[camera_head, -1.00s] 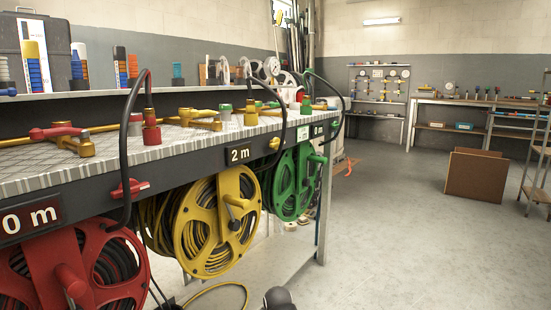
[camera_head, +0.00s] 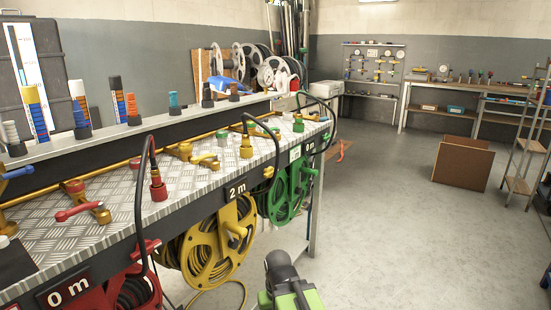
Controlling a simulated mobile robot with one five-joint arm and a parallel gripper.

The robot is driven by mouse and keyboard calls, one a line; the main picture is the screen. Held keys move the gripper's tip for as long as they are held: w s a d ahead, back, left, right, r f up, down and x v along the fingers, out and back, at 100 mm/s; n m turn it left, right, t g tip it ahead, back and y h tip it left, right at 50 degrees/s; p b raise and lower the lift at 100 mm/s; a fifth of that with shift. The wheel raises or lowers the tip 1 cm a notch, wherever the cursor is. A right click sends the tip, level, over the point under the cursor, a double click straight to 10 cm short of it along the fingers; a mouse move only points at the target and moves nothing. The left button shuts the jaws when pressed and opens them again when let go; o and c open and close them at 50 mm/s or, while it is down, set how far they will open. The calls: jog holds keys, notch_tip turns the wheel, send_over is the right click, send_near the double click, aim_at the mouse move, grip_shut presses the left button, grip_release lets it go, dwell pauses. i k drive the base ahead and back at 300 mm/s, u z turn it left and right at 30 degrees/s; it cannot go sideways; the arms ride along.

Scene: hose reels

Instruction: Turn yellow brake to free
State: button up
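The yellow hose reel (camera_head: 207,258) hangs under the bench front, below the "2 m" sign (camera_head: 237,189). A small yellow knob (camera_head: 268,172), which looks like the yellow brake, sits on the bench's front edge just right of that sign. A black hose loops down close to it. Its exact setting is too small to tell. A dark grey and green part of my arm (camera_head: 284,284) shows at the bottom centre, in front of the bench and well below the knob. No gripper fingers show.
The red reel (camera_head: 122,298) is at lower left and the green reel (camera_head: 283,195) is farther right, each with its own hose loop. Valves and fittings stand on the bench top (camera_head: 110,190). The floor (camera_head: 400,230) to the right is clear up to a brown box (camera_head: 462,165).

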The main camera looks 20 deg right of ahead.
aim_at(269, 172)
jog(key=u, duration=0.15)
jog(key=k, duration=0.5)
jog(key=z, duration=1)
jog(key=i, duration=1.2)
jog(key=u, duration=1.2)
jog(key=k, duration=0.95)
jog(key=z, duration=0.05)
jog(key=i, duration=0.95)
jog(key=u, duration=0.1)
